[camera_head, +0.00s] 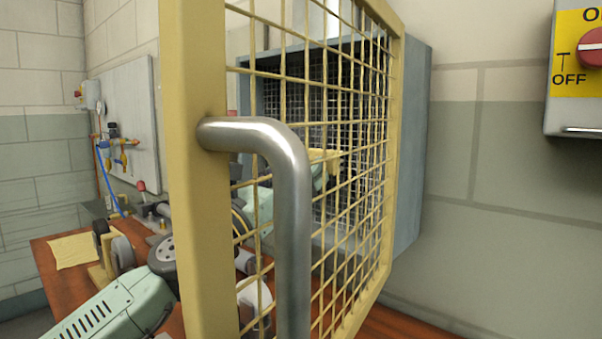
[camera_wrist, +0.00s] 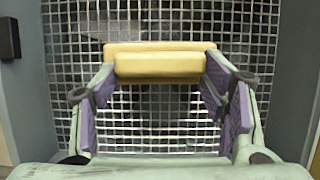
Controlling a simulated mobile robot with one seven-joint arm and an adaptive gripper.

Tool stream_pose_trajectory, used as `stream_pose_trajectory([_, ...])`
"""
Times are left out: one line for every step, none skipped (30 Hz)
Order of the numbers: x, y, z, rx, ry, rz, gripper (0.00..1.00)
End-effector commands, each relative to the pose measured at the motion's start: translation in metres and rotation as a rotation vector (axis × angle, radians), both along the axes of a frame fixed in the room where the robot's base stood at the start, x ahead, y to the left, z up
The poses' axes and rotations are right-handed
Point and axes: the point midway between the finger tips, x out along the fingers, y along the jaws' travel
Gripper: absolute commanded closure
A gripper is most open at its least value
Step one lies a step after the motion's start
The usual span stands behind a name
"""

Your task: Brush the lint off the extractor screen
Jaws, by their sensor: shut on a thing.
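The extractor screen (camera_wrist: 185,115) is a pale square mesh set inside a blue-grey housing (camera_head: 412,150). In the wrist view it fills the background. In the head view it shows darkly through a yellow mesh guard (camera_head: 190,180). My gripper (camera_wrist: 160,78) is shut on a yellow block-like brush (camera_wrist: 160,67), held level between the purple finger pads in front of the screen. The brush's working face is hidden, and I cannot tell whether it touches the mesh. In the head view the guard's bars partly cover the brush (camera_head: 326,155) and my pale green wrist. I cannot make out lint clearly.
The yellow guard, with a bent metal handle (camera_head: 285,170), stands close in front of the head camera. A red-brown bench (camera_head: 60,290) holds wheels, a yellow cloth (camera_head: 72,251) and other items. A red switch (camera_head: 592,48) is on the right wall.

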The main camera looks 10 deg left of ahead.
Motion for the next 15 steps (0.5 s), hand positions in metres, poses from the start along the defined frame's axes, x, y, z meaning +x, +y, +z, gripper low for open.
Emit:
stream_pose_trajectory([0.003, 0.003, -0.001, -0.002, 0.003, 0.003, 0.56])
stream_pose_trajectory([0.004, 0.005, -0.001, -0.002, 0.003, 0.003, 0.56])
stream_pose_trajectory([0.006, 0.008, -0.001, -0.002, 0.003, 0.003, 0.56])
stream_pose_trajectory([0.007, 0.011, -0.001, -0.003, 0.002, 0.004, 0.56])
stream_pose_trajectory([0.009, 0.014, -0.001, -0.002, 0.002, 0.004, 0.56])
stream_pose_trajectory([0.01, 0.016, -0.001, -0.001, 0.002, 0.004, 0.56])
stream_pose_trajectory([0.012, 0.019, -0.001, -0.002, 0.002, 0.003, 0.56])
stream_pose_trajectory([0.013, 0.021, -0.001, -0.003, 0.002, 0.004, 0.56])
stream_pose_trajectory([0.015, 0.024, 0.0, -0.003, 0.002, 0.004, 0.56])
stream_pose_trajectory([0.015, 0.025, -0.001, -0.002, 0.001, 0.003, 0.56])
stream_pose_trajectory([0.016, 0.026, -0.001, -0.001, 0.002, 0.002, 0.56])
stream_pose_trajectory([0.017, 0.028, -0.001, 0.0, 0.001, 0.003, 0.56])
stream_pose_trajectory([0.017, 0.029, -0.001, 0.0, 0.001, 0.003, 0.56])
stream_pose_trajectory([0.018, 0.029, -0.001, 0.0, 0.001, 0.003, 0.56])
stream_pose_trajectory([0.018, 0.03, -0.001, 0.0, 0.001, 0.003, 0.56])
